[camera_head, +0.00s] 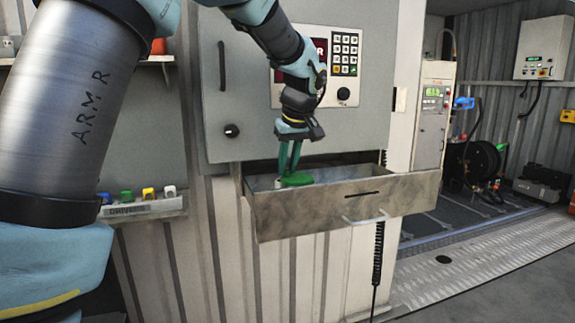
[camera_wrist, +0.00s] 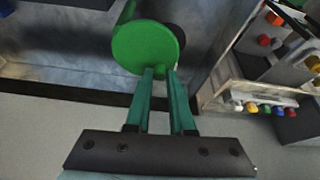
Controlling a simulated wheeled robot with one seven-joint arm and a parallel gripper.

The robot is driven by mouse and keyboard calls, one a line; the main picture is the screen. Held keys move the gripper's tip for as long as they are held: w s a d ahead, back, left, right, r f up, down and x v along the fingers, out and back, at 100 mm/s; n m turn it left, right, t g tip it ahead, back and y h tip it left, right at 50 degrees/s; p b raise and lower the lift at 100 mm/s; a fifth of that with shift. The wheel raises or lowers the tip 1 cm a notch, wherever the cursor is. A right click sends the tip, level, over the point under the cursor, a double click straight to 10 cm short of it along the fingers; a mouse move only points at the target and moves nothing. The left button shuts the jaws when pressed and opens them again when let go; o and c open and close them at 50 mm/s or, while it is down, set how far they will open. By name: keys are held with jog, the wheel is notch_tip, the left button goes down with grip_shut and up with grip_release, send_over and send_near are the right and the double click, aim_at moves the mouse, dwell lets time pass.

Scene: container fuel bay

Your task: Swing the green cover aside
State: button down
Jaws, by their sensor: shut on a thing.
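The green cover (camera_head: 298,180) is a round disc inside the open metal drawer (camera_head: 330,203) at the front of the grey cabinet. In the wrist view the cover (camera_wrist: 146,46) lies just beyond my fingertips, with a dark round part (camera_wrist: 175,37) partly showing behind its right edge. My gripper (camera_head: 288,168) reaches down into the drawer. In the wrist view my gripper (camera_wrist: 161,72) has its green fingers close together at the cover's near edge, shut on a small part of it. The gripped spot itself is mostly hidden by the fingertips.
The cabinet (camera_head: 300,120) with a keypad (camera_head: 345,52) stands right behind and above the drawer. A hose reel (camera_head: 475,160) and open floor lie at the right.

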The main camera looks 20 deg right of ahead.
jog(key=shift+s, duration=0.1)
dwell(0.9)
jog(key=s+n+y, duration=0.1)
jog(key=n, duration=0.1)
jog(key=s+a+n+b, duration=0.1)
jog(key=n, duration=0.1)
jog(key=shift+y+b, duration=0.3)
jog(key=shift+y, duration=0.1)
jog(key=s+d+n+g+y+p, duration=0.1)
jog(key=s+n, duration=0.5)
jog(key=n, duration=0.7)
jog(key=shift+g+y+p, duration=0.9)
jog(key=shift+g+p, duration=0.5)
jog(key=shift+p, duration=0.2)
jog(key=shift+d, duration=0.15)
jog(key=c, duration=0.8)
grip_release()
